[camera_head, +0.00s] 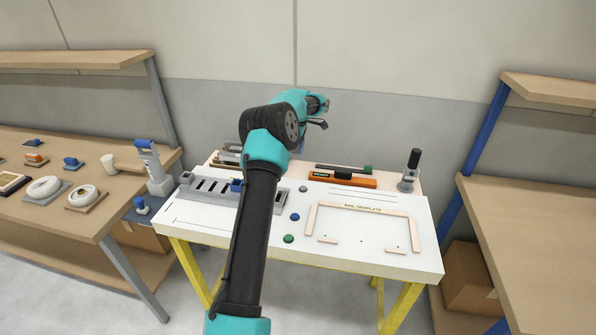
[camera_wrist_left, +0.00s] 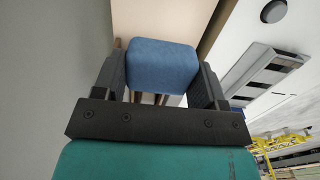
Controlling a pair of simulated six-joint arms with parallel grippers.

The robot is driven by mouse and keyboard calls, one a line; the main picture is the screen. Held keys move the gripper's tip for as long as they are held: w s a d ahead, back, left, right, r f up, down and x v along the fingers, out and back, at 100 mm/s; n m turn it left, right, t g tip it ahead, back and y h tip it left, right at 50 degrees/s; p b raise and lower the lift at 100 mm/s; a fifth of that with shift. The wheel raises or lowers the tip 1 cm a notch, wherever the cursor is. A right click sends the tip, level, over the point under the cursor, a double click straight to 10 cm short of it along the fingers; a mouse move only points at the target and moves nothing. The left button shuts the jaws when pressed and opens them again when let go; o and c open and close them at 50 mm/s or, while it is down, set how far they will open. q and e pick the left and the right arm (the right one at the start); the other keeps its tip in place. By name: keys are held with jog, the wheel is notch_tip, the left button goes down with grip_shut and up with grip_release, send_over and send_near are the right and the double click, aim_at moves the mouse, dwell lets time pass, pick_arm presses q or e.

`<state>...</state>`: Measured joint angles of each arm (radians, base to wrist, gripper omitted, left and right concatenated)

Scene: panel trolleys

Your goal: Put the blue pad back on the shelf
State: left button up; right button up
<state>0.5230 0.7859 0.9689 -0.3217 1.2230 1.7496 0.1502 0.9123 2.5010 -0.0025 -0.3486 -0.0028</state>
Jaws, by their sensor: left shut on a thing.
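My left gripper (camera_wrist_left: 160,72) is shut on the blue pad (camera_wrist_left: 162,66), a rounded block held between its two dark fingers in the left wrist view. A pale tan surface (camera_wrist_left: 160,18) shows behind the pad; I cannot tell whether they touch. In the head view my left gripper (camera_head: 318,112) is above the back of the white table, mostly hidden by its own wrist, and I cannot make out the pad there. A wooden shelf (camera_head: 70,58) is above the left bench, and another wooden shelf (camera_head: 550,89) is above the right bench. My right gripper is not in view.
The white table (camera_head: 385,262) holds a grey slotted rack (camera_head: 205,205), a rail template frame (camera_head: 360,208), an orange level (camera_head: 345,180) and a dark-handled tool (camera_head: 410,170). The left bench (camera_head: 110,215) carries several tools and discs. The right bench top (camera_head: 530,220) is bare.

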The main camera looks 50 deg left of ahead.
pick_arm(q)
send_over(298, 171)
jog(key=shift+a+f, duration=0.1)
jog(key=shift+f, duration=2.35)
jog(key=shift+f, duration=2.5)
jog(key=shift+f, duration=0.1)
jog(key=o, duration=0.9)
notch_tip(298, 171, up, 12)
jog(key=shift+r, duration=0.1)
